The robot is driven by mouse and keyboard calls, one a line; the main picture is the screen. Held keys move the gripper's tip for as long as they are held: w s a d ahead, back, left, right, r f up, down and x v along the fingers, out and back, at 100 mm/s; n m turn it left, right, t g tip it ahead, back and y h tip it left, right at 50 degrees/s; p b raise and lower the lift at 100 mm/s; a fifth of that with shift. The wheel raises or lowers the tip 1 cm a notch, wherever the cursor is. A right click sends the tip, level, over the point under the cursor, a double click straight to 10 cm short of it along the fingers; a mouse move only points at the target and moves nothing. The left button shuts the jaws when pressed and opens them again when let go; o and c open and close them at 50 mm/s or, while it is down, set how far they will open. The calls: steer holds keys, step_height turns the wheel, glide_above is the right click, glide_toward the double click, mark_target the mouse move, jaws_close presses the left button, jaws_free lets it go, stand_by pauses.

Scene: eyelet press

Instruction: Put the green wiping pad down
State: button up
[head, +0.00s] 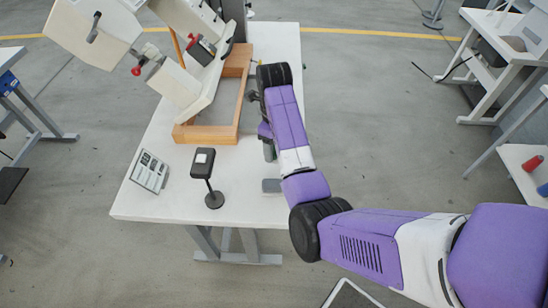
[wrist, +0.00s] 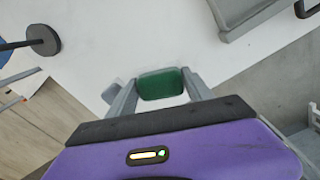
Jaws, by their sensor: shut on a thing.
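The green wiping pad (wrist: 161,84) sits between the two grey fingers of my gripper (wrist: 159,91) in the wrist view. My gripper is shut on the pad, with a finger against each side. White tabletop (wrist: 150,35) shows around the pad. I cannot tell whether the pad touches the table or hangs just above it.
A black device on a round-footed stand (head: 204,175) and a printed card (head: 150,172) stand on the white table (head: 140,205). The press on its wooden frame (head: 206,134) is behind. A grey tray-like thing (wrist: 240,14) lies near the table edge.

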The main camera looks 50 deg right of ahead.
mark_target(274, 156)
steer(key=shift+f, duration=2.2)
steer(key=shift+f, duration=0.1)
steer(key=o, duration=1.3)
step_height(274, 156, up, 11)
steer(key=p, duration=0.3)
steer(key=shift+r+p, duration=0.5)
steer(key=shift+r, duration=0.15)
